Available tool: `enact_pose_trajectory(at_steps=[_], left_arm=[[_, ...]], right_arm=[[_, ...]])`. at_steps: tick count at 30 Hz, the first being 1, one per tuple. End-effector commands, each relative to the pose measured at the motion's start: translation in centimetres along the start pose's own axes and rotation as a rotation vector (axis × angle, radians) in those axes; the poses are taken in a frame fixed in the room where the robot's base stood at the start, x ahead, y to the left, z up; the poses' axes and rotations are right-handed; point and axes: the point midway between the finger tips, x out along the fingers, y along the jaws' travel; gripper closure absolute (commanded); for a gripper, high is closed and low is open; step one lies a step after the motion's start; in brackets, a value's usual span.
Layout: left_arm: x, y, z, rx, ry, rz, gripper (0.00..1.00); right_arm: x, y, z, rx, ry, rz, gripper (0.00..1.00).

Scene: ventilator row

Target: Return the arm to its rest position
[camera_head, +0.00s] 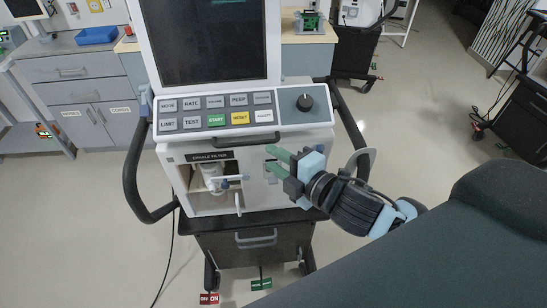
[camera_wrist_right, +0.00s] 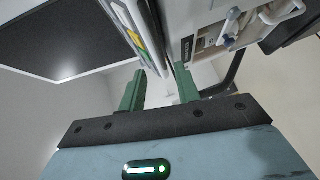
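My right gripper (camera_head: 271,158) comes in from the lower right in the head view. Its two green fingers are apart with nothing between them; the wrist view also shows them spread and empty (camera_wrist_right: 160,75). It is in front of the white ventilator (camera_head: 220,145), right of the open exhale filter compartment (camera_head: 198,178). I cannot tell whether the fingers touch the front. A white filter (camera_head: 213,180) shows inside the compartment. In the wrist view the ventilator's panel edge (camera_wrist_right: 150,40) is just beyond the fingers. My left gripper is not in view.
The ventilator's dark side handles (camera_head: 132,180) flank it, the right one near my arm. Its cart has red (camera_head: 209,299) and green (camera_head: 261,284) pedals. A grey cabinet (camera_head: 85,90) stands at the back left. Open floor (camera_head: 420,110) lies to the right, beside a dark cart (camera_head: 520,120).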

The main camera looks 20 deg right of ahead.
Motion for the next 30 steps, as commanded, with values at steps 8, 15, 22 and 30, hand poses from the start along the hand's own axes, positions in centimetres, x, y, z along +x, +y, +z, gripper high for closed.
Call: enact_pose_trajectory(at_steps=[8,15,22,30], left_arm=[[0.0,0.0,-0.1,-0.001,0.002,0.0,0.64],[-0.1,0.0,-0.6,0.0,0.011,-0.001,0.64],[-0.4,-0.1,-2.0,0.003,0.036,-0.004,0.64],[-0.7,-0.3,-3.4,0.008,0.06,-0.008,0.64]], right_arm=[[0.0,0.0,0.0,0.0,0.0,0.0,0.67],[-0.6,-3.2,-0.1,0.149,-0.017,-0.053,0.67],[-4.4,-13.7,-0.6,0.633,-0.132,-0.202,0.67],[-13.5,-26.1,-2.3,1.2,-0.397,-0.327,0.67]])
